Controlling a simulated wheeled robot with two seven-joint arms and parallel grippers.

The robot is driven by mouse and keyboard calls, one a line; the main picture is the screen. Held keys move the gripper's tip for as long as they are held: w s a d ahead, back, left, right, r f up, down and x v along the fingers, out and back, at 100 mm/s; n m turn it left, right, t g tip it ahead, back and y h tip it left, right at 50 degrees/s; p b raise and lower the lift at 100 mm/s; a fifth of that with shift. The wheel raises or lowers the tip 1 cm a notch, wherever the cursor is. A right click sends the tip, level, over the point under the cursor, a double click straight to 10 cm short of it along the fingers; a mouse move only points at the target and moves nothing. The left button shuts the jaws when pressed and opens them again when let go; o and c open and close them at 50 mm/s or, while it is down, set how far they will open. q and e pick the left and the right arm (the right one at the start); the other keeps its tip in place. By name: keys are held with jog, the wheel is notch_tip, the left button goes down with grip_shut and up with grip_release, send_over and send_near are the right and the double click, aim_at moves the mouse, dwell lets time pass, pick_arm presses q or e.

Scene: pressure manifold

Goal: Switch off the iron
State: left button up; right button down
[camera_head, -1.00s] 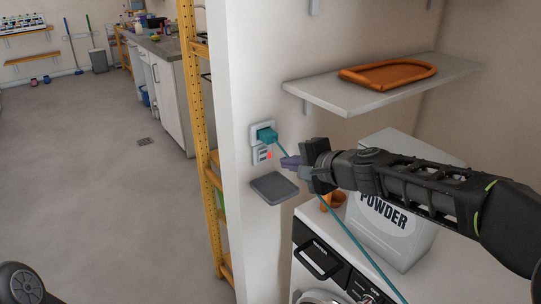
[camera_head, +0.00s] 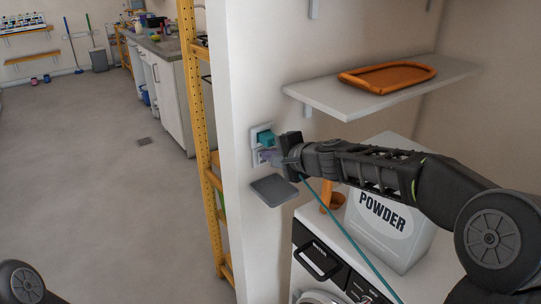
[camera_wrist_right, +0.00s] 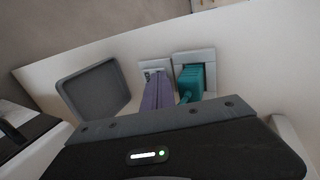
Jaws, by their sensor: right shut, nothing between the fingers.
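A teal plug (camera_head: 266,139) sits in the upper wall socket, and its teal cable runs down to the right. It also shows in the right wrist view (camera_wrist_right: 192,78). Just below it in the head view is a pale switch plate (camera_head: 256,158), partly covered by my right gripper. My right gripper (camera_head: 267,157) is shut and empty, its purple fingertips against or very close to that plate. In the right wrist view the purple fingers (camera_wrist_right: 158,92) reach the switch plate (camera_wrist_right: 153,67) and hide most of its face. No iron is visible. My left gripper is not in view.
A grey tray-like panel (camera_head: 273,190) juts from the wall below the switch. A shelf (camera_head: 362,99) with an orange tray (camera_head: 388,73) is above right. A powder box (camera_head: 385,222) stands on the counter beneath my right arm. A yellow ladder-like rack (camera_head: 196,110) stands left of the wall.

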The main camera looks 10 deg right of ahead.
jog(key=shift+w, duration=0.1)
jog(key=shift+r, duration=0.15)
jog(key=shift+r+p, duration=0.55)
jog(key=shift+r, duration=0.3)
jog(key=shift+r, duration=0.15)
